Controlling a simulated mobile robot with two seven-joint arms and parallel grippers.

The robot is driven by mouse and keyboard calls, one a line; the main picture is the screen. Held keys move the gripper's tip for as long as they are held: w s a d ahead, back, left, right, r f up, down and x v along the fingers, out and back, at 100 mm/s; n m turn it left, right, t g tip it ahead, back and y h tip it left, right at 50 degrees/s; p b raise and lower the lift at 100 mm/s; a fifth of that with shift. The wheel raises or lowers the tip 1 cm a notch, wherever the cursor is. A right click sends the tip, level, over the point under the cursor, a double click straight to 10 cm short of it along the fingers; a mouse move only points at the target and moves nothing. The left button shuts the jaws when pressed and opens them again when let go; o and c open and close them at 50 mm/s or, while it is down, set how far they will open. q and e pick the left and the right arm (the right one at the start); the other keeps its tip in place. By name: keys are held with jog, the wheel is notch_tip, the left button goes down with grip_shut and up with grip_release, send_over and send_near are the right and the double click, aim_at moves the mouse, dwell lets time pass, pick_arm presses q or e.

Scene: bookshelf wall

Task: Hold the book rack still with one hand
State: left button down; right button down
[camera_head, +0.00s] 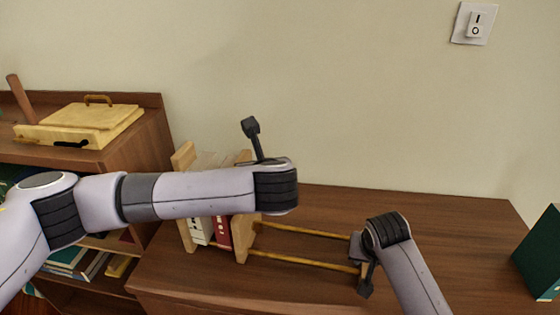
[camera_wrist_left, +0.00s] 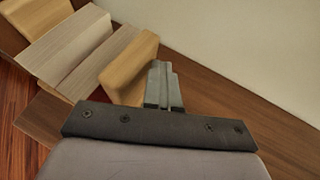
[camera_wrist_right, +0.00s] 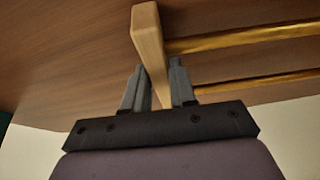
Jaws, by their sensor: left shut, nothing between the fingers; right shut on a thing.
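The wooden book rack (camera_head: 243,237) stands on the brown cabinet top, with two yellow rods (camera_head: 300,233) running right from its book section. A white book (camera_head: 199,230) and a red book (camera_head: 222,230) stand between its left-hand panels. My right gripper (camera_wrist_right: 157,72) is shut on the rack's right end panel (camera_wrist_right: 147,30), with a finger on each side. My left gripper (camera_wrist_left: 163,82) is shut and empty, close to the panel (camera_wrist_left: 128,68) beside the books. In the head view, my left forearm hides its fingers and part of the rack.
A dark green object (camera_head: 540,255) stands at the right edge. The cabinet top (camera_head: 455,225) behind the right arm is clear up to the wall.

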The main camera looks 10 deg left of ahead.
pick_arm(q)
jog(key=shift+a, duration=2.6)
pick_arm(e)
jog(key=shift+d, duration=0.1)
pick_arm(q)
jog(key=shift+d, duration=2.75)
jog(key=v, duration=1.2)
pick_arm(e)
jog(key=c, duration=0.8)
grip_release()
jog(key=shift+r, duration=0.15)
